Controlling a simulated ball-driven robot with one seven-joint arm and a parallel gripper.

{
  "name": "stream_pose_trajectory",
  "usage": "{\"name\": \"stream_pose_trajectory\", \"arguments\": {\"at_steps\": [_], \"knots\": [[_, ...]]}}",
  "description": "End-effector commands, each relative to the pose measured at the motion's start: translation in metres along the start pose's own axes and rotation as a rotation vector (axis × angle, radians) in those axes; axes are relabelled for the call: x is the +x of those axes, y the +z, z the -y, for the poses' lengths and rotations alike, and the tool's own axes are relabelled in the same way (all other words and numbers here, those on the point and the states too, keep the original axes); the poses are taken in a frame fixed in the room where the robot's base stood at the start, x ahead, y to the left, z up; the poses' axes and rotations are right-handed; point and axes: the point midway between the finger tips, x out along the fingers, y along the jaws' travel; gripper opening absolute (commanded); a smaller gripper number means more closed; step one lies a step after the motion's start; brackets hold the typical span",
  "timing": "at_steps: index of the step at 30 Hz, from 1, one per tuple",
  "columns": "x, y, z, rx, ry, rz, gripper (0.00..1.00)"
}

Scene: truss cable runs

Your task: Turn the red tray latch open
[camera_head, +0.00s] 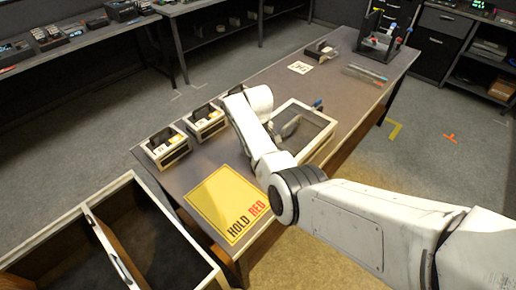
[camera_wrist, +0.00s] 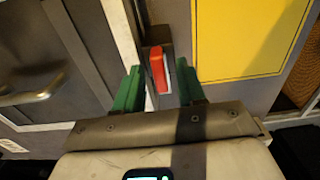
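The red tray latch (camera_wrist: 158,70) is a small upright red bar on a pale mount in the wrist view. It sits beside the pale frame of the tray (camera_wrist: 122,30), which has a dark panel. My gripper (camera_wrist: 160,84) has two green fingers, spread apart on the left and right of the latch. A gap shows between each finger and the red bar, so nothing is visibly gripped. In the head view the framed tray (camera_head: 318,152) lies on the table, partly behind my arm. The latch and my fingers are hidden there.
A yellow HOLD RED sheet (camera_head: 222,203) lies on the table and shows right of the latch in the wrist view (camera_wrist: 240,40). Two small bins (camera_head: 167,147) (camera_head: 205,122) stand at the left edge. An open divided crate (camera_head: 75,222) stands at lower left.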

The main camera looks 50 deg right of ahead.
Motion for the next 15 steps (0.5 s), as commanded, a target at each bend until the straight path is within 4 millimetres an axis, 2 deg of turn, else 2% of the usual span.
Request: {"name": "stream_pose_trajectory", "arguments": {"at_steps": [8, 11, 15], "knots": [[-0.003, 0.000, 0.000, 0.001, 0.000, 0.001, 0.39], [-0.012, 0.000, 0.000, 0.001, 0.001, -0.001, 0.39], [-0.035, -0.001, 0.000, 0.001, 0.002, -0.003, 0.39]]}}
